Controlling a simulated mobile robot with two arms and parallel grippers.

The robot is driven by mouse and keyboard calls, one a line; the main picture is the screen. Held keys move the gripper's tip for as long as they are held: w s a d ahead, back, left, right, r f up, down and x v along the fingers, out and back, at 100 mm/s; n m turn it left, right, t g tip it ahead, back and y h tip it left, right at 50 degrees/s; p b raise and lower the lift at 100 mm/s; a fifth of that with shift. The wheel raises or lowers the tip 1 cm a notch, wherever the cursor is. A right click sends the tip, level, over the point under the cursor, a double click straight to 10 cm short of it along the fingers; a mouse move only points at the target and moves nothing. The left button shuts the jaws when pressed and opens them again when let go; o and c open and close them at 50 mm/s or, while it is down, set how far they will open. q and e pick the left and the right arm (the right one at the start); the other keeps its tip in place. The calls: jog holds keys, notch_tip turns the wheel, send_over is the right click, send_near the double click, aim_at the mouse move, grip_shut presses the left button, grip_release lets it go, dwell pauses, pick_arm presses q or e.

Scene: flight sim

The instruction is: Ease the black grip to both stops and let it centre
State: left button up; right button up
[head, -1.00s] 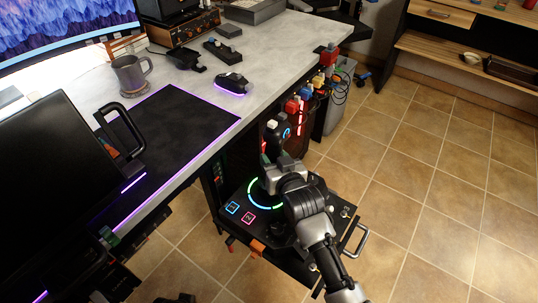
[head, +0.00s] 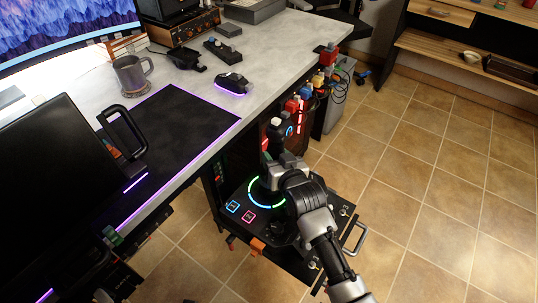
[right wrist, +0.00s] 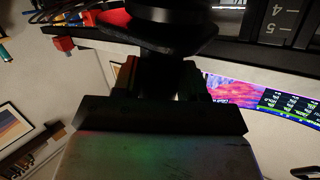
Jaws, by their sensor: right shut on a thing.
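The black grip (head: 276,134) is a joystick handle with a pale button on top, standing above a black base panel (head: 232,222) beside the desk. My right gripper (head: 274,166) is shut around the lower part of the grip. In the right wrist view the dark grip (right wrist: 178,32) rises between the fingers, and its shaft runs down between them at my right gripper (right wrist: 160,80). The fingers and wrist hide most of the lower shaft in the head view. My left gripper is not in view.
The panel has a glowing ring (head: 254,197), lit square buttons and a metal handle (head: 356,237). The desk (head: 190,100) holds a mouse (head: 231,81) and mug (head: 132,75). Red and blue plugs (head: 293,105) hang behind the grip. Tiled floor (head: 440,190) lies clear to the right.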

jog(key=shift+w+d+p, duration=0.2)
jog(key=shift+w+p, duration=0.05)
jog(key=shift+p, duration=0.1)
jog(key=shift+s+a+n, duration=0.3)
jog(key=shift+s+a, duration=0.15)
jog(key=shift+s, duration=0.2)
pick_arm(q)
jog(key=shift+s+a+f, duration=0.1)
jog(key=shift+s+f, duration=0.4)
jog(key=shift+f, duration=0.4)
pick_arm(e)
jog(key=shift+s+a+t, duration=0.2)
jog(key=shift+s+t, duration=0.1)
